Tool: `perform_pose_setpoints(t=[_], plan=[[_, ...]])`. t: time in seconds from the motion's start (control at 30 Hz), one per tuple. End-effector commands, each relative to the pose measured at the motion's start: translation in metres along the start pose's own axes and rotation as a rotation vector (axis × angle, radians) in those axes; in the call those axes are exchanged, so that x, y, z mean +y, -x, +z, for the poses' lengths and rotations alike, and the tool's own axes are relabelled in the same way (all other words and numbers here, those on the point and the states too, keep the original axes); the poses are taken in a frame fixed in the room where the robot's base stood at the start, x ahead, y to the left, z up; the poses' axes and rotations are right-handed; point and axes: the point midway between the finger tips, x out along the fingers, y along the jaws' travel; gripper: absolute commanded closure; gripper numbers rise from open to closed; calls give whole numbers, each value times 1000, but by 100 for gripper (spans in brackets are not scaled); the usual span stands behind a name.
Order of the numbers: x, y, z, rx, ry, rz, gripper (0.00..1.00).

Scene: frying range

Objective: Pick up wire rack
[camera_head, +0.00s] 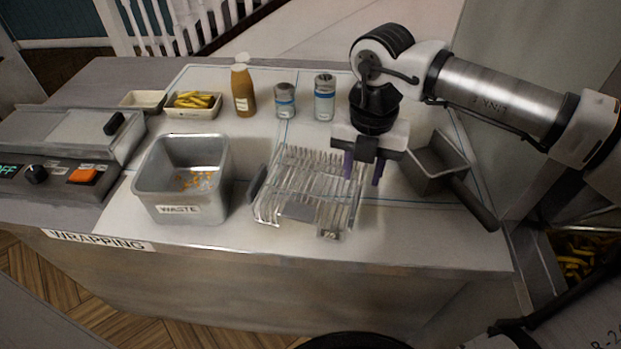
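The wire rack (308,190) is a silvery metal frame of many thin bars. It stands on the light worktop near the front edge, in the middle of the head view. My gripper (362,176) points down at the rack's right side, with two purple fingers spread apart. The left finger overlaps the rack's upper right part in the picture. The right finger is clear of it to the right. I see nothing held between the fingers, and I cannot tell whether they touch the rack.
A grey waste bin (158,207) stands left of the rack. A dark-handled metal scoop (437,160) lies right of my gripper. Behind stand a brown bottle (243,92), two blue-banded canisters (285,101) (324,98) and a tray of fries (193,112). A wrapping machine (80,135) fills the left.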

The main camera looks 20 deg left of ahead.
Motion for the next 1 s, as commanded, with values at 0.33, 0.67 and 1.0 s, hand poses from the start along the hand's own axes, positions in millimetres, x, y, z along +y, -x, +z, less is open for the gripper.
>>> perform_pose_setpoints(t=[0.33, 0.67, 1.0], plan=[[1, -31, -2, -1, 0, 1, 65], [1, -31, -2, -1, 0, 0, 89], [1, -30, -1, -2, 0, 2, 100]])
